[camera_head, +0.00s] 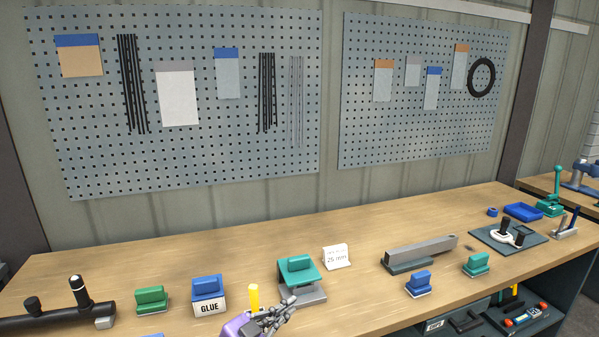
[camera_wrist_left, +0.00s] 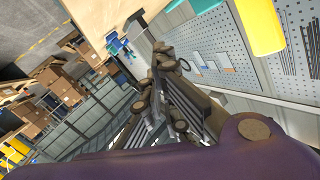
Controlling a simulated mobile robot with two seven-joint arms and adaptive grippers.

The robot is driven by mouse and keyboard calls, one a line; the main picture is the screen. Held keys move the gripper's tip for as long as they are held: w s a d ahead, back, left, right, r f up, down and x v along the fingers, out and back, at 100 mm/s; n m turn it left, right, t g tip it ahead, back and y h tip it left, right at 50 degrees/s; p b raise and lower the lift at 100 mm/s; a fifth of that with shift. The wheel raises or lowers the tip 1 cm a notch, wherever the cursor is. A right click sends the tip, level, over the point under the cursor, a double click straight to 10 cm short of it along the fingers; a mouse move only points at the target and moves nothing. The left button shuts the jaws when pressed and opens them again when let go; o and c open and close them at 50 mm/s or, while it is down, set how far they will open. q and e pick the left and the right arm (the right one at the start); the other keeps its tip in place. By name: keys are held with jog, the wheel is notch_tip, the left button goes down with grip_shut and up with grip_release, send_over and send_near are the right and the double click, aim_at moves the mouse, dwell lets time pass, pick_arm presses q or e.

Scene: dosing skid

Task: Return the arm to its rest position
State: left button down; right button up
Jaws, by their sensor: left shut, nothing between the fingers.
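My left gripper (camera_head: 290,304) shows at the bottom edge of the head view, over the front of the workbench (camera_head: 360,265), with part of its purple arm link (camera_head: 238,326) beside it. Its fingers are together with nothing between them. In the left wrist view the grey linked fingers of the left gripper (camera_wrist_left: 162,62) stand out in front of a tilted view of the room. The purple arm body fills the bottom of that view. My right gripper is in neither view.
A yellow upright piece (camera_head: 254,298) stands close behind my left gripper. A green-topped block (camera_head: 297,270), a GLUE box (camera_head: 209,295), a green block (camera_head: 151,299) and a dark pipe (camera_head: 45,321) are nearby. A grey bar (camera_head: 422,253) lies to the right. Pegboards hang behind.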

pick_arm(q)
jog(key=s+a+f+n+g+y, duration=0.1)
jog(key=s+a+f+n+y, duration=0.2)
jog(key=s+f, duration=0.5)
jog(key=s+a+f+n+g+y, duration=0.1)
jog(key=s+a+f+n+y, duration=0.3)
jog(key=s, duration=1.5)
jog(key=s+a+f+n+g+y+p, duration=0.1)
jog(key=s+a+f+n+g+y, duration=0.1)
jog(key=s+a+f+n, duration=0.3)
jog(key=s+a+f+y, duration=0.1)
jog(key=s+a+f, duration=0.3)
jog(key=s+f, duration=0.4)
jog(key=shift+s+f+y, duration=0.15)
jog(key=shift+f+y, duration=0.05)
jog(key=shift+y, duration=0.2)
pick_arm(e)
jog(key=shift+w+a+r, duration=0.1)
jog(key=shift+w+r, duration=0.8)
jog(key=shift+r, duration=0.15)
